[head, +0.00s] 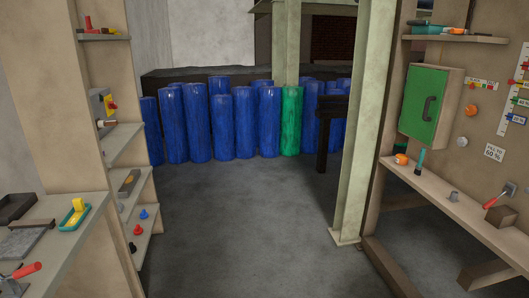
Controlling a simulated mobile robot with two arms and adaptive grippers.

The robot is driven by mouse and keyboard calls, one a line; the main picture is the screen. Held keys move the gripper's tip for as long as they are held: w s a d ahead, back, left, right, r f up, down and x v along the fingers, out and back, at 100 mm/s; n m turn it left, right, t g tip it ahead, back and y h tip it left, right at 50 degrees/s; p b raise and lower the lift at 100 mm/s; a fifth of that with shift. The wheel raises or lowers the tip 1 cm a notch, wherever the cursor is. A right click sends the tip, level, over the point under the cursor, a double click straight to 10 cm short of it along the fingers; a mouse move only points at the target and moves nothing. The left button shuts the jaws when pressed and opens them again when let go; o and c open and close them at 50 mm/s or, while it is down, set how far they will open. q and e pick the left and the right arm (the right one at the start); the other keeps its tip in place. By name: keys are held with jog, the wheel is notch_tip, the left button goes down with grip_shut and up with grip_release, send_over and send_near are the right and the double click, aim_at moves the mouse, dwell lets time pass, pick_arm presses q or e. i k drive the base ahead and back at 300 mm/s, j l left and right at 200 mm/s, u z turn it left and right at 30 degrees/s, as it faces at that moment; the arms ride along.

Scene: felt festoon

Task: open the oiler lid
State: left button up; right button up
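No thing in the head view is clearly recognisable as the oiler or its lid. A small grey capped piece (454,197) stands on the right-hand shelf, but it is too small to tell what it is. Neither of my grippers is in view.
A green cabinet (425,107) with a black handle is shut on the right wall. The middle floor (245,220) is clear.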

aim_at(417, 22)
jog(key=i, duration=0.65)
jog(key=i+j+z, duration=0.1)
jog(key=i, duration=0.5)
jog(key=i+j, duration=0.1)
jog(key=i, duration=0.55)
jog(key=i+l+z, duration=0.1)
jog(key=i+z, duration=0.25)
jog(key=i, duration=0.15)
jog(key=i+z, duration=0.3)
jog(key=i, duration=0.15)
jog(key=i+j+z, duration=0.55)
jog(key=i+z, duration=0.15)
jog(key=i, duration=0.25)
